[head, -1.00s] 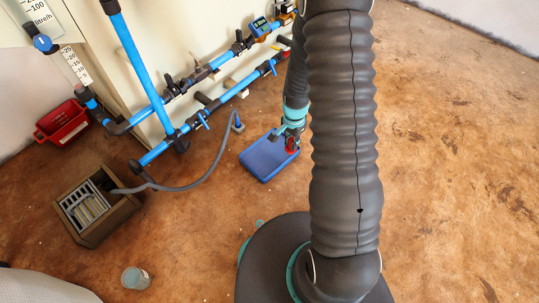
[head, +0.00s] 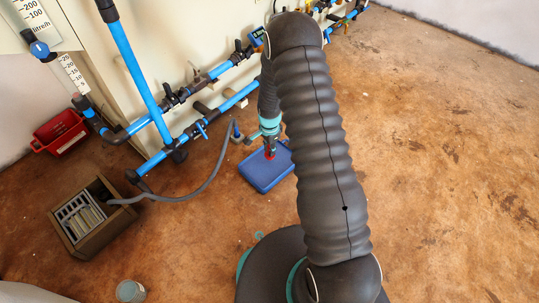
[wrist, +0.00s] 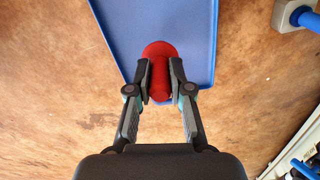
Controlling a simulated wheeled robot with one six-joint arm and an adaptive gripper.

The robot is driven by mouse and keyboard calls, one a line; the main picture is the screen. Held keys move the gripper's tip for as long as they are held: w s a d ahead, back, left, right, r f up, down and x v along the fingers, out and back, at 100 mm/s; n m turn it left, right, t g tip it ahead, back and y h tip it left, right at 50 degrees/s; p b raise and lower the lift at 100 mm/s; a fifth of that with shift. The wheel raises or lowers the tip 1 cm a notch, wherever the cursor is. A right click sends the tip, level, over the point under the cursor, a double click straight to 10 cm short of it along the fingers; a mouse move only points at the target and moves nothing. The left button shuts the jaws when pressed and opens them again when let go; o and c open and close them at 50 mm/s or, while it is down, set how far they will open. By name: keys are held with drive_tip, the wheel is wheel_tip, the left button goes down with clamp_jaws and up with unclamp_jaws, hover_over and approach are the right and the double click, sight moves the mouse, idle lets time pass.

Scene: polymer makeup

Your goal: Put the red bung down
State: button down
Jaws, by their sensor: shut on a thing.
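The red bung (wrist: 160,77) is between the two fingers of my gripper (wrist: 160,82), which is shut on it, in the wrist view. In the head view the red bung (head: 270,152) shows small below my gripper (head: 269,145), over the blue tray (head: 262,180). In the wrist view the blue tray (wrist: 195,30) lies beyond and under the bung, which overlaps the tray's near edge. I cannot tell whether the bung touches the tray.
Blue pipes (head: 215,115) with valves run along the wall behind the tray. A grey hose (head: 195,192) runs to a drain box (head: 95,232) at left. A red bin (head: 60,132) and a glass jar (head: 130,291) stand on the floor. Floor at right is clear.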

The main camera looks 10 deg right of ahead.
drive_tip(key=shift+f+b, duration=0.3)
drive_tip(key=shift+f, duration=1.7)
drive_tip(key=shift+f, duration=0.2)
drive_tip(key=c, duration=1.1)
unclamp_jaws()
drive_tip(key=shift+o, duration=0.2)
